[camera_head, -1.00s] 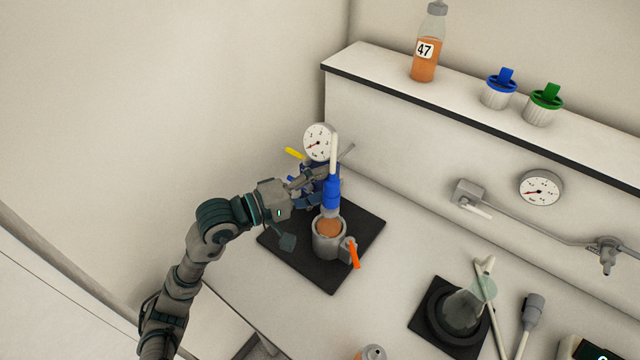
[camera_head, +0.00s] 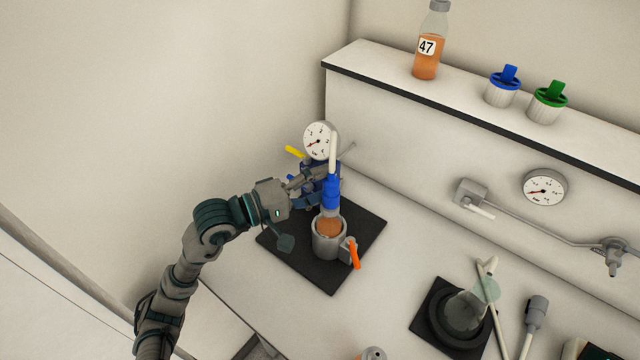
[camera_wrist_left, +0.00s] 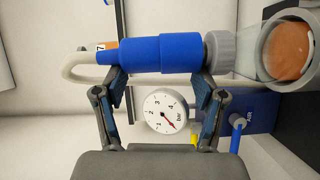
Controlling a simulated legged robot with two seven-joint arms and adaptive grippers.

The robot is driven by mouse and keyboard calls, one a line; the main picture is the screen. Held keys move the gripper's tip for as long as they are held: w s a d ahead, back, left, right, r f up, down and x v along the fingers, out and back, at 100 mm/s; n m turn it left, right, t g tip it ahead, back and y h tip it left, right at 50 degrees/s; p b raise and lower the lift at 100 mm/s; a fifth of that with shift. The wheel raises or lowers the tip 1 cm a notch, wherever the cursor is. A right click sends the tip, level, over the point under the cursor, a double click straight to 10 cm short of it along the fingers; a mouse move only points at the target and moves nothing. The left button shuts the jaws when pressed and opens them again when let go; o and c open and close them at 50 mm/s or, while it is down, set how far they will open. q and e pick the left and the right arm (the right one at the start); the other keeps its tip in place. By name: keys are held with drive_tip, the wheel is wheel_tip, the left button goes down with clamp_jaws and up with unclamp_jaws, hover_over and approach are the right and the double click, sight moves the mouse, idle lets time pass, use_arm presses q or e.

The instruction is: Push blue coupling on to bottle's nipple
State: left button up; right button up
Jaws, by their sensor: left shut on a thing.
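The blue coupling (camera_head: 331,190), with a white hose running from its top, stands upright above the bottle (camera_head: 329,226). The bottle holds orange liquid and sits in a grey cup-like holder (camera_head: 328,246) with an orange lever. My left gripper (camera_head: 318,186) reaches the coupling from the left. In the left wrist view the blue coupling (camera_wrist_left: 155,54) lies between the fingers of my left gripper (camera_wrist_left: 158,85), which is shut on it. The coupling's lower end meets the grey ribbed bottle top (camera_wrist_left: 219,51). The nipple itself is hidden. My right gripper is not in view.
A pressure gauge (camera_head: 320,140) and a blue device stand just behind the coupling. A black mat (camera_head: 363,228) lies under the holder. A flask (camera_head: 465,310) stands at the lower right. Bottle 47 (camera_head: 427,60) and two caps are on the shelf.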

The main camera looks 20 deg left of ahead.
use_arm(q)
drive_tip(key=shift+w+r+p, duration=0.1)
drive_tip(key=shift+r+p, duration=0.3)
drive_tip(key=shift+r, duration=0.05)
drive_tip(key=shift+d+r+p, duration=0.25)
drive_tip(key=shift+r+p, duration=0.1)
drive_tip(key=shift+r, duration=0.65)
